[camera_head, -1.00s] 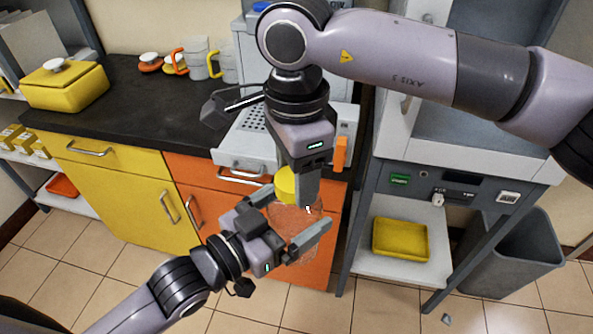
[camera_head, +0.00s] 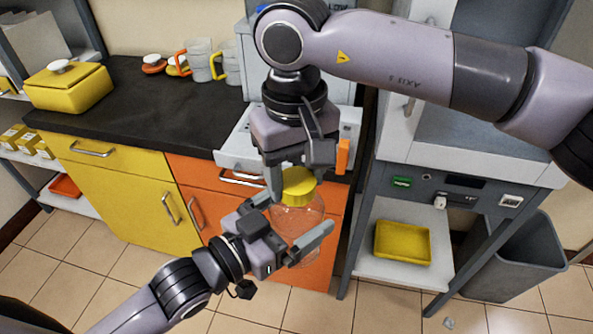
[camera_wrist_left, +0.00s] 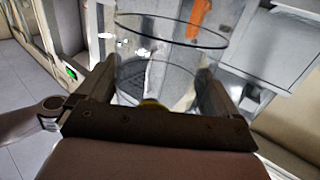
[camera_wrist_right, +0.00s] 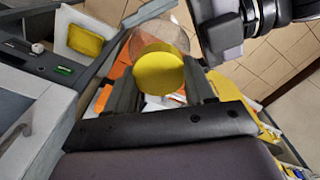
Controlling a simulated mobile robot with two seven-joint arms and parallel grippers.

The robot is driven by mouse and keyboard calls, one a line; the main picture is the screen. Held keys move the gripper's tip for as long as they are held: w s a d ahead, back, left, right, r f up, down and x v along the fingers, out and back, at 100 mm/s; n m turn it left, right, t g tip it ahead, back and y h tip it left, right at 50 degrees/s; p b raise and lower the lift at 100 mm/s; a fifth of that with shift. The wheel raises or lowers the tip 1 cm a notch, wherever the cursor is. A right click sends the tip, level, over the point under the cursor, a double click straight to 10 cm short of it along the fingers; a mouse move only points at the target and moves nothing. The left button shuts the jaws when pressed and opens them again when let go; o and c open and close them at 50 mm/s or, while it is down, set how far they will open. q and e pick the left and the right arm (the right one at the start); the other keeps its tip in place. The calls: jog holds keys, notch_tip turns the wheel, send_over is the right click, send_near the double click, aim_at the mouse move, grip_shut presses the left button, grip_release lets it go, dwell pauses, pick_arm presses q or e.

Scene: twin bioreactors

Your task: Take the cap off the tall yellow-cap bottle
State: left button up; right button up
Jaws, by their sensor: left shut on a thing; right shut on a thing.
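The tall bottle (camera_head: 298,218) is clear, with a yellow cap (camera_head: 298,184) at its top, in front of the orange cabinet. My left gripper (camera_head: 292,232) is shut around the clear body, one finger on each side; the glass also fills the middle of the left wrist view (camera_wrist_left: 165,65). My right gripper (camera_head: 293,188) comes down from above and is shut on the yellow cap. The right wrist view shows the cap (camera_wrist_right: 158,72) between the two fingers. The cap appears to sit on the bottle's neck; whether it is loosened I cannot tell.
A dark counter (camera_head: 140,110) with a yellow box (camera_head: 68,88) and several mugs (camera_head: 200,62) lies behind on the left. A yellow tray (camera_head: 402,243) sits on a low shelf to the right, beside a grey bin (camera_head: 515,260). Tiled floor is free in front.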

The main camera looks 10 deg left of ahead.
jog(key=n, duration=0.5)
jog(key=shift+w+r, duration=0.1)
jog(key=shift+w, duration=0.05)
jog(key=o, duration=1.2)
jog(key=shift+c, duration=0.2)
